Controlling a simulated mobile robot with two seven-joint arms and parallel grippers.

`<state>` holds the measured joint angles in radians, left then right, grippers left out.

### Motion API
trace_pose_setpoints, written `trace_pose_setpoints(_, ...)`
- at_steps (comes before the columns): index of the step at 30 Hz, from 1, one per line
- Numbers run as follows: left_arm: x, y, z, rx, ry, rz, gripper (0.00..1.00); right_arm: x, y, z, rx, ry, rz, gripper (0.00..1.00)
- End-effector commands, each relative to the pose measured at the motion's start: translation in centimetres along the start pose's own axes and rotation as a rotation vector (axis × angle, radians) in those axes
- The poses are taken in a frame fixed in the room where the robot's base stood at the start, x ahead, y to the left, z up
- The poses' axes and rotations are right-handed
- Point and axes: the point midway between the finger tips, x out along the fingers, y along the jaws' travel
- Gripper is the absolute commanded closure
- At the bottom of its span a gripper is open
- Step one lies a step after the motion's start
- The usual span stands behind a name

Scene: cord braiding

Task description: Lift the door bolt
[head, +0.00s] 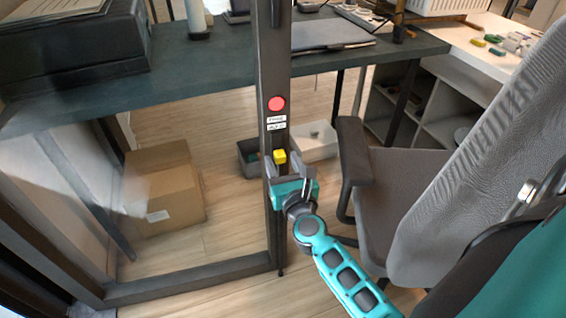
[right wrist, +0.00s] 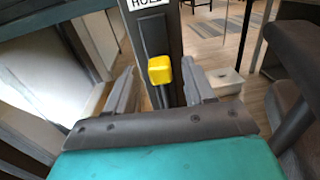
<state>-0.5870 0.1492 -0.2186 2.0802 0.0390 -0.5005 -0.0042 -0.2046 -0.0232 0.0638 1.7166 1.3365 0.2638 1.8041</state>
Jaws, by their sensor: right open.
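The door bolt has a yellow knob (head: 280,156) on the dark door post (head: 268,60), below a red round button (head: 276,103) and white labels (head: 276,122). My right gripper (head: 287,170) is at the post, right at the knob's height or just below it. In the right wrist view the yellow knob (right wrist: 160,70) sits between the two open fingers (right wrist: 160,90), with a gap on each side. A thin rod runs down below the knob. I cannot tell how far the knob is from the fingertips in depth. My left gripper is not in view.
A grey office chair (head: 400,190) stands close on the right of my right arm. A cardboard box (head: 165,185) lies on the floor beyond the door frame at left. A dark desk (head: 200,75) crosses behind the post, with bins (head: 315,142) below.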

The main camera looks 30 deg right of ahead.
Motion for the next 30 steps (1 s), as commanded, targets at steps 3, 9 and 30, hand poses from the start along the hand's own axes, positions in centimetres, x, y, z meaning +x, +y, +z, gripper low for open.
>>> trace_pose_setpoints(3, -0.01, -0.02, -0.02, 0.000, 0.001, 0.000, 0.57, 0.09, -0.02, -0.03, -0.001, 0.001, 0.000, 0.47)
trace_pose_setpoints(9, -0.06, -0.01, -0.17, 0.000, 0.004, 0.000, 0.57, 0.06, -0.01, -0.03, -0.001, 0.000, 0.000, 0.53)
trace_pose_setpoints(30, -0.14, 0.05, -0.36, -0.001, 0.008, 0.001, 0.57, 0.04, -0.01, -0.02, -0.002, 0.000, 0.000, 1.00)
